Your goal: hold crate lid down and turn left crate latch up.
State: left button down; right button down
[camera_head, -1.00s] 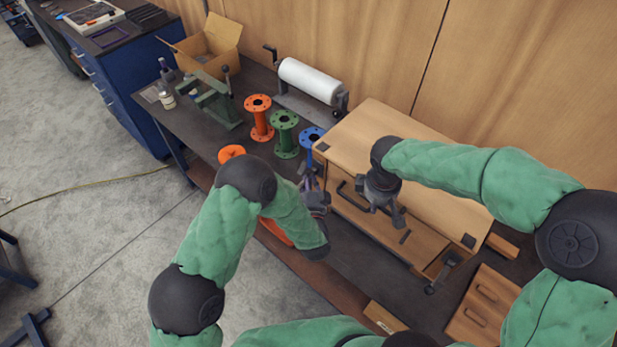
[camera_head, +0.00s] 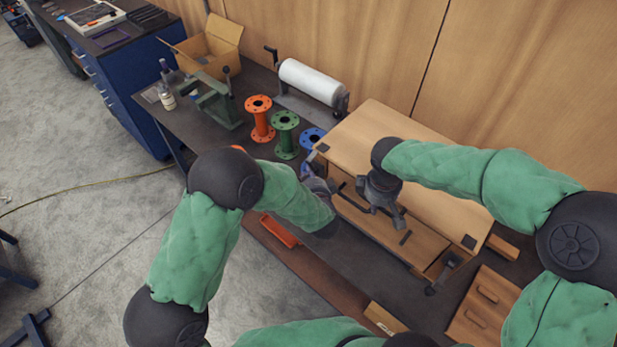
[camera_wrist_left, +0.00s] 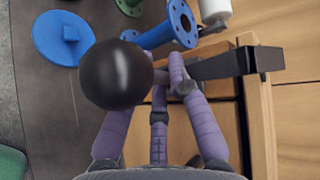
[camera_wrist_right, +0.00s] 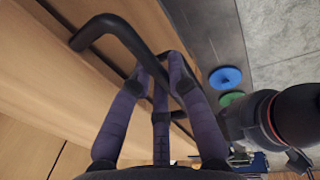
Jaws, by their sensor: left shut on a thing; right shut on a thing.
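The wooden crate's lid (camera_head: 362,128) lies flat and looks closed. My right gripper (camera_head: 397,215) is shut on the black bar handle (camera_wrist_right: 122,35) at the crate's front; the bar also shows in the head view (camera_head: 347,200). The left crate latch (camera_wrist_right: 180,88) is not clear there, but its black arm (camera_wrist_left: 222,64) and round black knob (camera_wrist_left: 117,74) show in the left wrist view. My left gripper (camera_wrist_left: 167,78) is shut on this latch beside the knob. In the head view my left gripper (camera_head: 318,186) partly hides it. The right crate latch (camera_head: 448,264) has its knob hanging low.
Orange (camera_head: 260,118), green (camera_head: 285,134) and blue (camera_head: 311,137) flanged pipes stand left of the crate. A white roll (camera_head: 310,82) on a holder is behind them. An orange part (camera_head: 279,230) lies near the bench's front edge. A small drawer box (camera_head: 485,308) stands at the right.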

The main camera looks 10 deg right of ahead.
pick_arm(q)
jog(key=shift+w+a+r+m+g+y, duration=0.15)
jog(key=shift+r+m+g+y, duration=0.1)
jog(key=shift+m+g+y, duration=0.15)
jog(key=shift+w+d+r+m+g+y, duration=0.1)
jog(key=shift+r+m+g+y, duration=0.15)
jog(key=shift+g, duration=0.25)
jog(key=c, duration=1.1)
grip_release()
jog(key=shift+a, duration=0.1)
jog(key=shift+c, duration=0.2)
jog(key=shift+s+f, duration=0.1)
jog(key=v, duration=0.7)
jog(key=shift+s+r, duration=0.2)
jog(key=shift+s, duration=0.1)
